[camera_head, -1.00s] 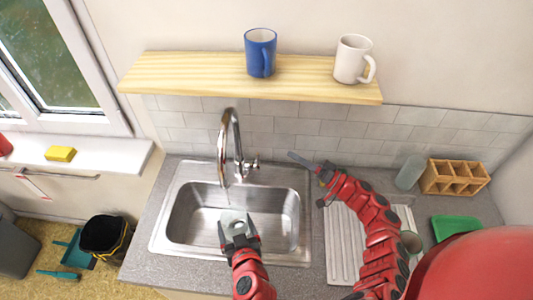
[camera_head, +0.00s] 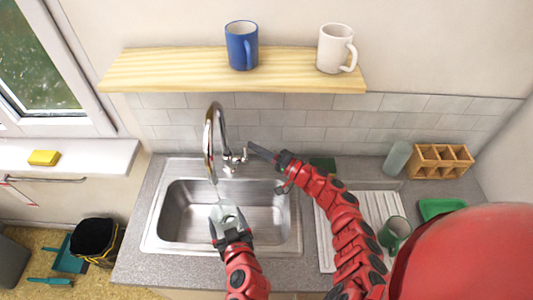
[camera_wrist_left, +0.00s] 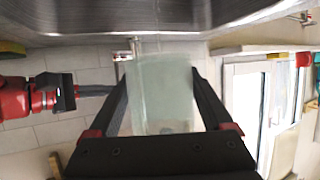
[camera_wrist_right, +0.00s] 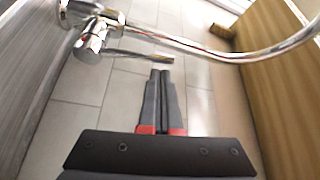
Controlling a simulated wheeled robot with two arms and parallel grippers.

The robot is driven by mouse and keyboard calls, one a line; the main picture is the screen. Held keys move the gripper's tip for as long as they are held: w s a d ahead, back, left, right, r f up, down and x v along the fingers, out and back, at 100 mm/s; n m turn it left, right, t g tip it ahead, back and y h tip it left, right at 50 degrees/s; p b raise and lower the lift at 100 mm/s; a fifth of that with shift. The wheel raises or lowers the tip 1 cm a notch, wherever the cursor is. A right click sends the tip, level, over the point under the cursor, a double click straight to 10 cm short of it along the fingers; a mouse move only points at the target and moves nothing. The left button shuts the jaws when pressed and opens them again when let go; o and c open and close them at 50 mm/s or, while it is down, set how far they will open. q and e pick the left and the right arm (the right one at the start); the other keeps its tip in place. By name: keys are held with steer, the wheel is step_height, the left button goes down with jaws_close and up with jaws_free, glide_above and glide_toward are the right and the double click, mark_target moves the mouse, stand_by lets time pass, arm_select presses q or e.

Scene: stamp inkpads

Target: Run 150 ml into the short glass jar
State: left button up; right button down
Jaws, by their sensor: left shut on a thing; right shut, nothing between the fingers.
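My left gripper (camera_head: 229,226) is shut on the short glass jar (camera_head: 227,211), a pale clear vessel held over the sink (camera_head: 270,232). In the left wrist view the jar (camera_wrist_left: 160,90) sits between the fingers. Its fill level is unclear. The chrome tap (camera_head: 209,140) arches over the sink, its spout end just above the jar; I cannot tell whether water runs. My right gripper (camera_head: 250,148) is shut and empty beside the tap's handle (camera_head: 238,158). In the right wrist view the handle's lever (camera_wrist_right: 145,57) lies just beyond the closed fingertips (camera_wrist_right: 160,74).
A clear bottle-like glass (camera_head: 397,158) and a wooden organizer (camera_head: 441,160) stand at the back right. A shelf (camera_head: 180,75) with two mugs hangs above.

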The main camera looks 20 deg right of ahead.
steer(key=shift+w+a+r, duration=0.1)
steer(key=shift+w+a, duration=0.2)
steer(key=shift+w, duration=0.05)
steer(key=shift+s+a+f, duration=0.2)
steer(key=shift+s, duration=0.4)
steer(key=shift+s+a+f, duration=0.15)
steer(key=shift+s+f, duration=0.05)
steer(key=shift+s, duration=0.4)
arm_select(q)
steer(key=shift+w, duration=0.15)
steer(key=w, duration=0.7)
steer(key=shift+a, duration=0.3)
arm_select(e)
steer(key=f+v, duration=0.1)
steer(key=v, duration=0.9)
steer(key=shift+w, duration=0.2)
